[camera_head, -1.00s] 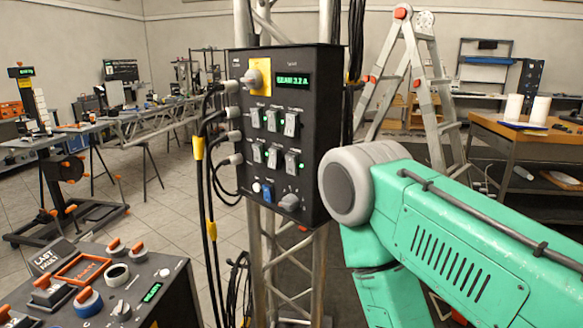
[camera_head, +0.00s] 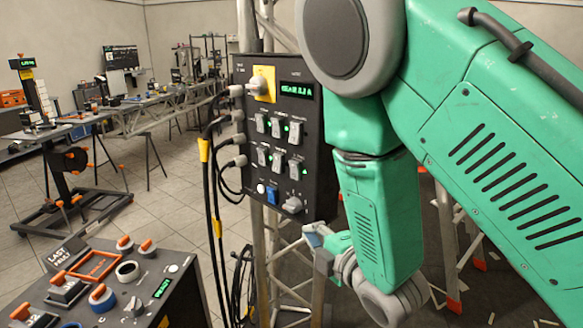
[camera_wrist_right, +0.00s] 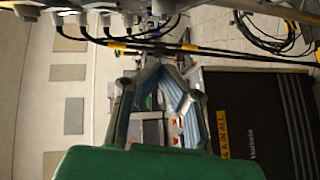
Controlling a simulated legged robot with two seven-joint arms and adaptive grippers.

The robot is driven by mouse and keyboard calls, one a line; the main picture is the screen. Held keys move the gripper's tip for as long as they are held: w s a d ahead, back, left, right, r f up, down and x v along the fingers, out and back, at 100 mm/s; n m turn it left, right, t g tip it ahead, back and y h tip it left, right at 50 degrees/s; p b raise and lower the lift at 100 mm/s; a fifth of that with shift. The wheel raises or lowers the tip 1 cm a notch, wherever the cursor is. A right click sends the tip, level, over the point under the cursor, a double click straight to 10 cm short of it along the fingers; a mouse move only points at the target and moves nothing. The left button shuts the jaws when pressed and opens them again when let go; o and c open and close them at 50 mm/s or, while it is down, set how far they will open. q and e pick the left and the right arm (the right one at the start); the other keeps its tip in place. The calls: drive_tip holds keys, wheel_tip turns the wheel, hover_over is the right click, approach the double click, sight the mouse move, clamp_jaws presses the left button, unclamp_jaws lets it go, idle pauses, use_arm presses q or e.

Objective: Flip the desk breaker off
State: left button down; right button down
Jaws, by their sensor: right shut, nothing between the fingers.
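The black breaker box (camera_head: 318,205) hangs on the truss in the head view, with two rows of grey breaker switches (camera_head: 277,143) and small green lights beside several of them. Their labels are too small to read, so I cannot tell which is the desk breaker. My right gripper (camera_head: 312,238) is just below the box's lower edge, its fingers partly hidden by my arm and apart from the switches. In the right wrist view the gripper (camera_wrist_right: 161,72) is shut and empty. My left gripper is not in view.
Cables (camera_head: 208,180) plug into the box's left side and hang down; they also cross the top of the right wrist view (camera_wrist_right: 160,45). A console (camera_head: 150,290) with knobs and buttons stands at lower left. A ladder (camera_head: 450,250) is behind my right arm.

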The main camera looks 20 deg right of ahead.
sight(291, 171)
wheel_tip(291, 171, up, 7)
drive_tip(key=w+a+n+t, duration=0.1)
drive_tip(key=n+t, duration=0.1)
drive_tip(key=n, duration=0.1)
drive_tip(key=shift+a+r+y, duration=0.15)
drive_tip(key=shift+a+y, duration=0.1)
drive_tip(key=shift+y, duration=0.15)
drive_tip(key=shift+w+d, duration=0.15)
drive_tip(key=shift+w+d+r+p, duration=0.1)
drive_tip(key=shift+w+d+p, duration=0.45)
drive_tip(key=shift+w, duration=1.35)
drive_tip(key=shift+w+d+r+p, duration=0.1)
drive_tip(key=shift+w+d+p, duration=0.4)
drive_tip(key=shift+w, duration=1.35)
drive_tip(key=shift+w+d+r+p, duration=0.1)
drive_tip(key=shift+w+d+p, duration=0.45)
drive_tip(key=shift+w, duration=1.35)
drive_tip(key=shift+a, duration=0.3)
